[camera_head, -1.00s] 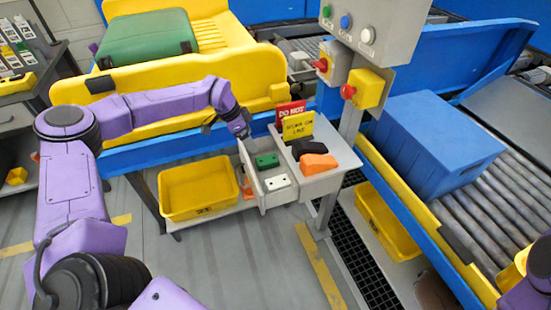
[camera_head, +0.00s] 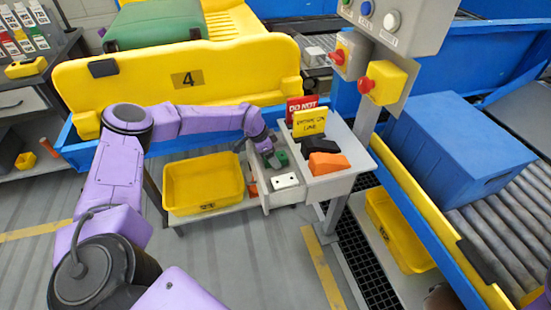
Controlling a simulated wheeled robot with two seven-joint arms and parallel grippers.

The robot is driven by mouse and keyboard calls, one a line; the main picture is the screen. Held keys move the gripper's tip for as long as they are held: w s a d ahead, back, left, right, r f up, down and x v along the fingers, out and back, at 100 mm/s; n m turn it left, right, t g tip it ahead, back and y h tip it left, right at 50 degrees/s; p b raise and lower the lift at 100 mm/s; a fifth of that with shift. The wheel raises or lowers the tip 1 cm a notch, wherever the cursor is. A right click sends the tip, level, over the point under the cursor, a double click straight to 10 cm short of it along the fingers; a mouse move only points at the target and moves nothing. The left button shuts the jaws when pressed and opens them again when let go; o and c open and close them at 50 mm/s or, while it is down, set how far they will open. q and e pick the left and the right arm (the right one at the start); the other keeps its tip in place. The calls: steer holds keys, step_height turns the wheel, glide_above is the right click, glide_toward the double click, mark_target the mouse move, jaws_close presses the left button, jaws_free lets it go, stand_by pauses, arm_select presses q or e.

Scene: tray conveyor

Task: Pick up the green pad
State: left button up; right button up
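The green pad (camera_head: 282,157) lies in the open drawer (camera_head: 265,197) of the small grey stand, beside a white block (camera_head: 285,181) with dark dots. It is small and partly covered by my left gripper (camera_head: 272,161). The gripper reaches down into the drawer from the left and is at the pad's left side. I cannot tell whether its fingers touch the pad or how far apart they are. My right gripper is not in view.
An orange block (camera_head: 327,163) and a black item (camera_head: 318,145) lie on the stand top, with red and yellow signs (camera_head: 309,121) behind. A yellow bin (camera_head: 203,184) sits on the shelf at left. A control post with red buttons (camera_head: 366,86) rises to the right.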

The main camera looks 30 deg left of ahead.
arm_select(q)
steer(key=shift+w+d+f, duration=0.1)
steer(key=shift+w+f, duration=0.05)
steer(key=shift+f, duration=0.25)
steer(key=c, duration=1.2)
steer(key=shift+o, duration=0.2)
steer(key=shift+r, duration=0.1)
